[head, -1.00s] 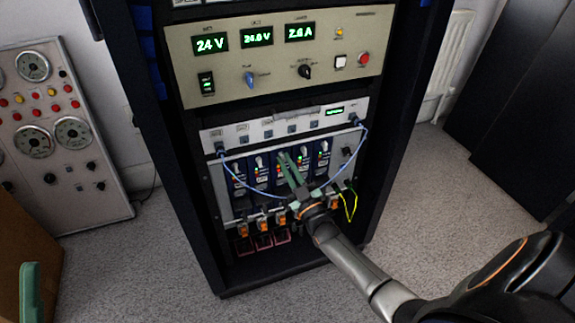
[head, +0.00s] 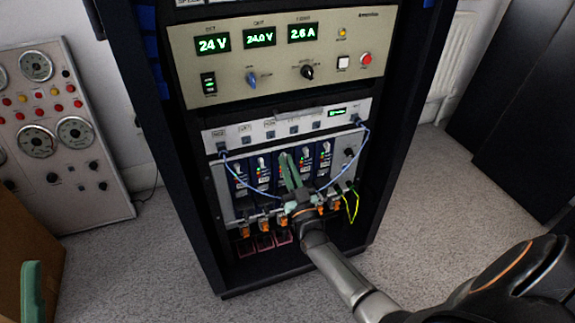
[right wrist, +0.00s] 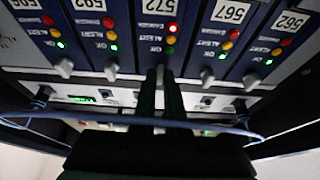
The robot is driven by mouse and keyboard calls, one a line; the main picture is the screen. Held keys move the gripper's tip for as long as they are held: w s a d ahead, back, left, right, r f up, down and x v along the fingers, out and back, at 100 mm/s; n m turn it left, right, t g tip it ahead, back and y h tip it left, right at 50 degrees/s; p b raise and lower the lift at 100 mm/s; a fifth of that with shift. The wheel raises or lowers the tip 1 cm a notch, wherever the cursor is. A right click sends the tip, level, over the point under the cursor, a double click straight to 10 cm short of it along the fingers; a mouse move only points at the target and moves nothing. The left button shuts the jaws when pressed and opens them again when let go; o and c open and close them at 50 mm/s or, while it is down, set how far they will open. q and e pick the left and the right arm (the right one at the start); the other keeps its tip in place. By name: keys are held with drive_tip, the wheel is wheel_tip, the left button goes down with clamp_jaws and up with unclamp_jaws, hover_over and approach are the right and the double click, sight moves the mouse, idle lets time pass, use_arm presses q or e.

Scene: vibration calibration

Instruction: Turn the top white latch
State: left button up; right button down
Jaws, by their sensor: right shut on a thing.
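A row of several dark blue modules sits in the rack, each with a white latch at its top edge. One free white latch (head: 261,162) shows left of my right gripper, and another (right wrist: 112,70) shows in the right wrist view. My right gripper (head: 287,155) reaches the top of the middle module (right wrist: 161,30). Its green fingers (right wrist: 160,78) are close together, shut on the middle module's white latch, which they mostly hide. That module's red light is lit. A green part of my left gripper (head: 32,290) shows at the lower left; its opening cannot be judged.
Blue cables (head: 340,178) loop across the modules on both sides of my right gripper. A grey unit with ports (head: 285,125) sits just above, and a power supply (head: 280,58) higher up. Orange connectors (head: 264,225) hang below. A gauge panel (head: 60,120) stands left.

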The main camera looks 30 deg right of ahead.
drive_tip(key=c, duration=0.9)
unclamp_jaws()
drive_tip(key=shift+c, duration=0.2)
drive_tip(key=shift+s, duration=0.15)
drive_tip(key=p+v, duration=0.2)
drive_tip(key=v, duration=1)
drive_tip(key=shift+s+a, duration=0.1)
drive_tip(key=shift+s, duration=0.05)
